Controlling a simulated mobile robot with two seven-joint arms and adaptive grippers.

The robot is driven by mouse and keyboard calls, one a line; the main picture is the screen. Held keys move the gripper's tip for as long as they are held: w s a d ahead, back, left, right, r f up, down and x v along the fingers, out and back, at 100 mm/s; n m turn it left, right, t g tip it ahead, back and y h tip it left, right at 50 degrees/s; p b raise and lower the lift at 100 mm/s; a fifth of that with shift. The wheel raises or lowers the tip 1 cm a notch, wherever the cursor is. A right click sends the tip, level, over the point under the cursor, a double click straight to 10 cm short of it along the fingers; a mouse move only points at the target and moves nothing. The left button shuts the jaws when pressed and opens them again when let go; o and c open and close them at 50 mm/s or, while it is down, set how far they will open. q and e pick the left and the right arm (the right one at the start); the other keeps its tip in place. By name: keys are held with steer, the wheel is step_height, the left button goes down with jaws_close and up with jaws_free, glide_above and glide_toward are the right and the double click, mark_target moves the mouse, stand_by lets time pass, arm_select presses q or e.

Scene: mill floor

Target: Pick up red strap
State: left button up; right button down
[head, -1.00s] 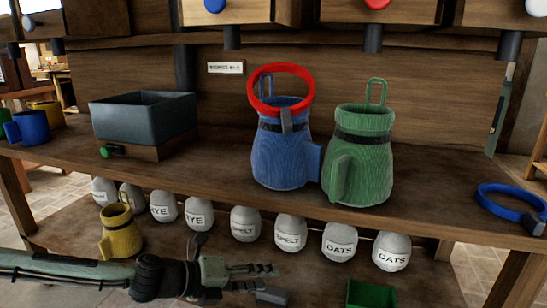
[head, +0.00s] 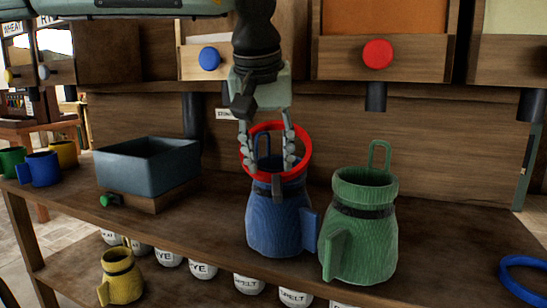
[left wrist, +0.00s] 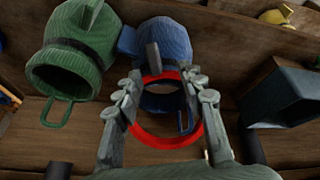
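The red strap (head: 306,150) is a ring with a dark tab, resting at the mouth of the blue jug-shaped sack (head: 275,222) on the shelf. My left gripper (head: 267,150) comes down from above, its two fingers apart on either side of the strap's ring. In the left wrist view the red strap (left wrist: 168,141) lies between the open fingers of the left gripper (left wrist: 162,92). I cannot tell whether a finger touches it. The blue sack (left wrist: 165,40) is beyond it. My right gripper is not in view.
A green sack (head: 362,228) stands close to the right of the blue one. A grey bin (head: 150,165) is to the left. A blue strap (head: 512,275) lies at the far right. Drawers with a blue knob (head: 210,58) and a red knob (head: 377,53) are above.

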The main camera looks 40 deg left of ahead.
mark_target(276, 181)
arm_select(q)
steer(key=x, duration=0.5)
steer(key=shift+w+d, duration=0.1)
steer(key=shift+d, duration=0.35)
steer(key=shift+w+a+f, duration=0.1)
steer(key=shift+w+f, duration=0.1)
steer(key=shift+f, duration=0.3)
jaws_close()
